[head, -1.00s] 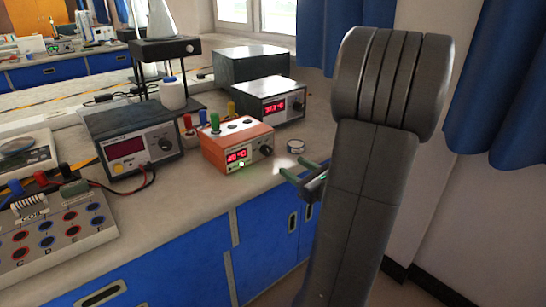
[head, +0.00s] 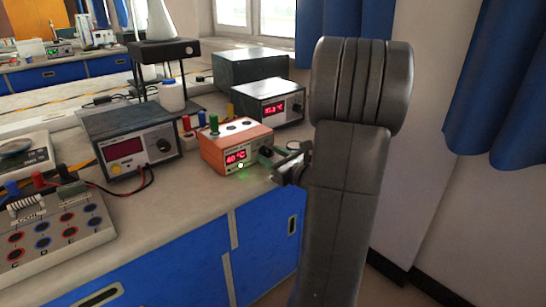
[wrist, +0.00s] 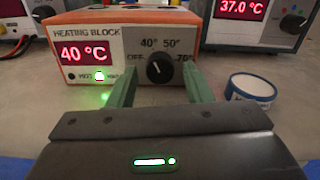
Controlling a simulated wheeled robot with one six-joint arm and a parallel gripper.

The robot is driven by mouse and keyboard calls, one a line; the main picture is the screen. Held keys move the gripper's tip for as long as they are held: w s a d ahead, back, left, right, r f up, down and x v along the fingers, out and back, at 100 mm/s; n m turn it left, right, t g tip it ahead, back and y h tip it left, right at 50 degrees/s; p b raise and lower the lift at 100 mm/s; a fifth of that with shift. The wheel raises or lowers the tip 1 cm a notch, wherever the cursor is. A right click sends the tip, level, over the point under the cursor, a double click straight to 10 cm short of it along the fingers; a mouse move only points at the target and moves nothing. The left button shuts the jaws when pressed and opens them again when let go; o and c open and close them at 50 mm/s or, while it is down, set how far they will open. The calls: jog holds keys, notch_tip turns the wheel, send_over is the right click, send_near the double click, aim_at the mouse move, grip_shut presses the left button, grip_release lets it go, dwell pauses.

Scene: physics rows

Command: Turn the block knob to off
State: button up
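The knob's white line points up and left, about toward 40°. My gripper (wrist: 160,85) is open, its green fingers in front of the panel on either side of the knob, a little below its centre. Contact cannot be told.
A second instrument (head: 268,102) reading about 37 °C stands behind right. A power supply (head: 128,142) with leads stands left.

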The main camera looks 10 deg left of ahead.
jog(key=c, duration=0.8)
jog(key=shift+o, duration=0.2)
jog(key=shift+f+b, duration=0.1)
jog(key=shift+b, duration=0.25)
jog(key=shift+f+n+b, duration=0.15)
jog(key=shift+n+b, duration=0.95)
jog(key=n+b, duration=0.2)
jog(key=b, duration=0.1)
jog(key=n+b, duration=0.3)
jog(key=b, duration=0.1)
jog(key=shift+n, duration=0.3)
jog(key=shift+n+b, duration=1.1)
jog(key=shift+b, duration=0.1)
jog(key=shift+r, duration=0.2)
